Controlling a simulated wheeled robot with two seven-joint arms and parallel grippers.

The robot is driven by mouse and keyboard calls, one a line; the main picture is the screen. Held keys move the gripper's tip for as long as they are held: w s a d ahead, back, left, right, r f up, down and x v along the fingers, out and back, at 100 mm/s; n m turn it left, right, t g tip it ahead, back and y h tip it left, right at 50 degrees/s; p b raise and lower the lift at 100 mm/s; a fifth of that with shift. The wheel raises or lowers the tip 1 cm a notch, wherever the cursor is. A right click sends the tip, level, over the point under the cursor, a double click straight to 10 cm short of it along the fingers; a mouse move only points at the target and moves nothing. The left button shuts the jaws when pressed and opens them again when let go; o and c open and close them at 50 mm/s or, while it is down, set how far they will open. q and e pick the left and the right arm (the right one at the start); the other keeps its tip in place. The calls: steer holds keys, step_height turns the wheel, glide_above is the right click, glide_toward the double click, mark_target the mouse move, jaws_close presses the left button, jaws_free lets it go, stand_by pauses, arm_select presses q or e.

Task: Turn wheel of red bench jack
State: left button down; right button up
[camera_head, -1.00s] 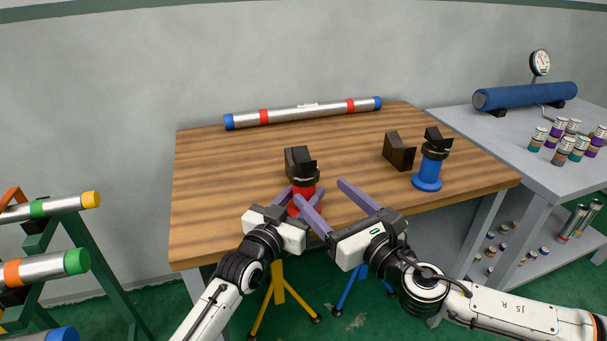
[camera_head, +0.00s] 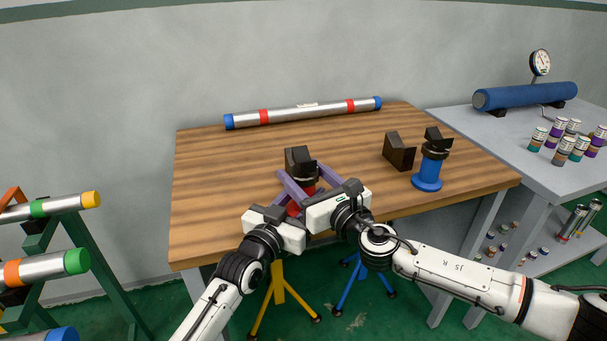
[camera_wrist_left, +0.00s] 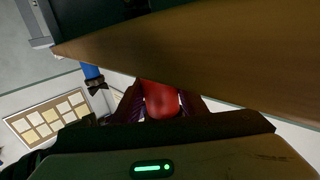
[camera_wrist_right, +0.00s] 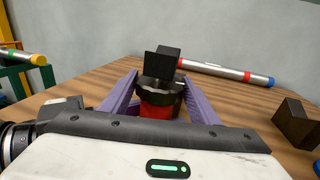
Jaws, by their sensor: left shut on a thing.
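The red bench jack (camera_head: 304,190) stands near the table's front edge. It has a red base, a dark ring-shaped wheel (camera_wrist_right: 160,92) and a black V-block (camera_head: 299,161) on top. My left gripper (camera_head: 292,207) is low at the front of the jack, shut on its red base, which shows between the fingers in the left wrist view (camera_wrist_left: 162,100). My right gripper (camera_head: 301,171) is open, its purple fingers on either side of the jack at about wheel height. The right wrist view shows the wheel between these fingers; contact is unclear.
A blue jack (camera_head: 427,176) and a dark block (camera_head: 398,152) stand to the right on the wooden table (camera_head: 220,190). A silver pipe with red bands (camera_head: 305,112) lies along the back. The table's left side is clear.

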steer(key=c, duration=0.6)
steer(key=shift+o, duration=0.2)
steer(key=shift+n+g+y, duration=0.3)
steer(key=shift+y, duration=0.1)
steer(key=shift+a+r+n+g+y, duration=0.1)
steer(key=shift+a+n+g+y, duration=0.05)
steer(key=shift+n+g+y, duration=0.45)
steer(key=shift+a+r+n+g+y, duration=0.1)
steer(key=shift+n+g+y, duration=0.3)
steer(key=shift+y, duration=0.4)
steer(key=n+g, duration=0.1)
steer(key=g+y, duration=0.1)
steer(key=n+g+y, duration=0.1)
steer(key=shift+w+d+f+n, duration=0.15)
steer(key=shift+d+f+n, duration=0.1)
steer(key=shift+n, duration=0.05)
steer(key=shift+n+g+y, duration=0.9)
steer(key=shift+n+g, duration=0.1)
steer(key=shift+g, duration=0.3)
steer(key=shift+f+n+g, duration=0.1)
steer(key=shift+n+g, duration=0.2)
steer(key=shift+g, duration=0.2)
steer(key=shift+s+y, duration=0.2)
steer(key=shift+y, duration=0.1)
